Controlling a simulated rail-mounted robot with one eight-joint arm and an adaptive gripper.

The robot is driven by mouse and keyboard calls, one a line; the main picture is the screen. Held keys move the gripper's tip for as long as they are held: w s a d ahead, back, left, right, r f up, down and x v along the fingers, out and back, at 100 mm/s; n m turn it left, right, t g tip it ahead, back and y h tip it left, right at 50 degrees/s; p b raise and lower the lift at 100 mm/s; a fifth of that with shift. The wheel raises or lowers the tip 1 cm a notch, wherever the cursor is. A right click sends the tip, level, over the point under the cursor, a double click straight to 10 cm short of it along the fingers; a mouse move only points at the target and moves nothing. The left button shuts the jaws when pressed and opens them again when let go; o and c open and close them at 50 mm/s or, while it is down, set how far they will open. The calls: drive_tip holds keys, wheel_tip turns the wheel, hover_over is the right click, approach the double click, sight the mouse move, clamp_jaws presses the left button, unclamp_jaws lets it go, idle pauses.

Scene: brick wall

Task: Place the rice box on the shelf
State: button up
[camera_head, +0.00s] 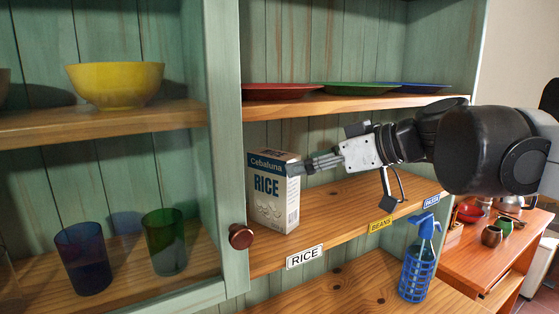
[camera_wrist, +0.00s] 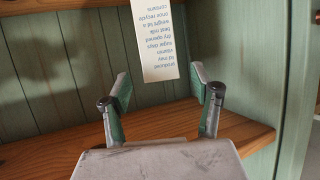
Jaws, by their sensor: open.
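The rice box (camera_head: 272,203) is white and blue, marked "Cebaluna RICE". It stands upright on the middle wooden shelf (camera_head: 345,207), behind the "RICE" label (camera_head: 304,257), near the cabinet's left divider. My gripper (camera_head: 303,166) is at the box's upper right side in the head view. In the wrist view my gripper (camera_wrist: 160,84) is open, with its two fingers spread and nothing between the tips. The box's narrow printed side (camera_wrist: 152,42) shows beyond the fingers, its text upside down. I cannot tell whether a finger touches the box.
Red (camera_head: 280,91), green (camera_head: 360,88) and blue (camera_head: 412,87) plates lie on the shelf above. A "BEANS" label (camera_head: 380,225) is further right. An open door knob (camera_head: 241,237) sits front left. The middle shelf right of the box is clear.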

drive_tip(key=s+d+f+m+h, duration=0.5)
drive_tip(key=s+f, duration=0.4)
drive_tip(key=f, duration=0.4)
drive_tip(key=s+d+f+m+g+h, duration=0.1)
drive_tip(key=s+d+f+m+h, duration=0.4)
drive_tip(key=s+d+f, duration=0.3)
wheel_tip(320, 180, down, 5)
drive_tip(key=shift+s+r+h, duration=0.15)
drive_tip(key=shift+s+h, duration=0.15)
drive_tip(key=shift+s, duration=0.1)
